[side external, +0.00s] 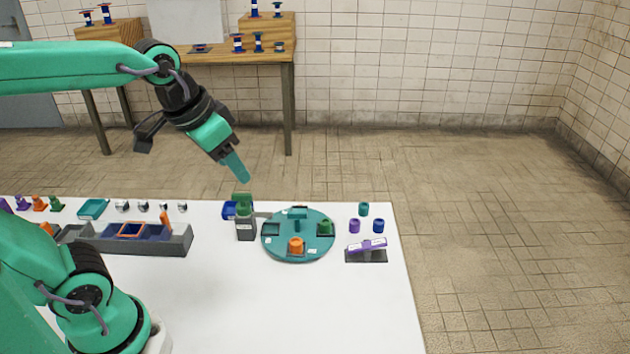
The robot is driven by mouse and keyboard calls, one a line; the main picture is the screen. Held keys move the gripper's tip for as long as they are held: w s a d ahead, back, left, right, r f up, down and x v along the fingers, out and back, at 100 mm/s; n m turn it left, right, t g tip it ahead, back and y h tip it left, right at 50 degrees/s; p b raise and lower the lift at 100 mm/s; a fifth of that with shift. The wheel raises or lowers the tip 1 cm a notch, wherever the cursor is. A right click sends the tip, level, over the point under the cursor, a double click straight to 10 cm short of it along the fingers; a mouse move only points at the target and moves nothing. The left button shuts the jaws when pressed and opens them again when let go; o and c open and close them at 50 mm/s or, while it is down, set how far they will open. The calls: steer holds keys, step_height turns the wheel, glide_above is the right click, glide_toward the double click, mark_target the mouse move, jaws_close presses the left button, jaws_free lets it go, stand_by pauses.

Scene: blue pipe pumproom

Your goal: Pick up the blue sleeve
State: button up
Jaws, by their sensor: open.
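The blue sleeve (378,226) is a small dark blue cylinder standing upright near the right edge of the white table. A purple sleeve (354,226) stands just left of it, and a teal sleeve (363,209) stands behind the two. My gripper (240,172) is in the air above the table's back edge, well to the left of the blue sleeve. It points down and to the right, is open, and shows nothing held. Its fingers overlap in this view, so the gap between them is hard to see.
A round teal platter (298,252) with an orange piece (296,245) and a green piece lies left of the sleeves. A dark stand with a purple top (367,245) is in front of them. Green and blue blocks (243,206) stand below my gripper. The front table is clear.

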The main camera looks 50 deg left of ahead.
steer(key=w+d+m+g, duration=0.1)
steer(key=w+d, duration=0.1)
steer(key=w, duration=0.9)
steer(key=m+g, duration=0.4)
glide_above(378, 221)
steer(key=f, duration=1.8)
steer(key=shift+s, duration=0.25)
steer(key=shift+w+d+f, duration=0.1)
steer(key=shift+w+f, duration=0.1)
steer(key=shift+f, duration=0.25)
steer(key=shift+f, duration=1.3)
steer(key=shift+f, duration=0.1)
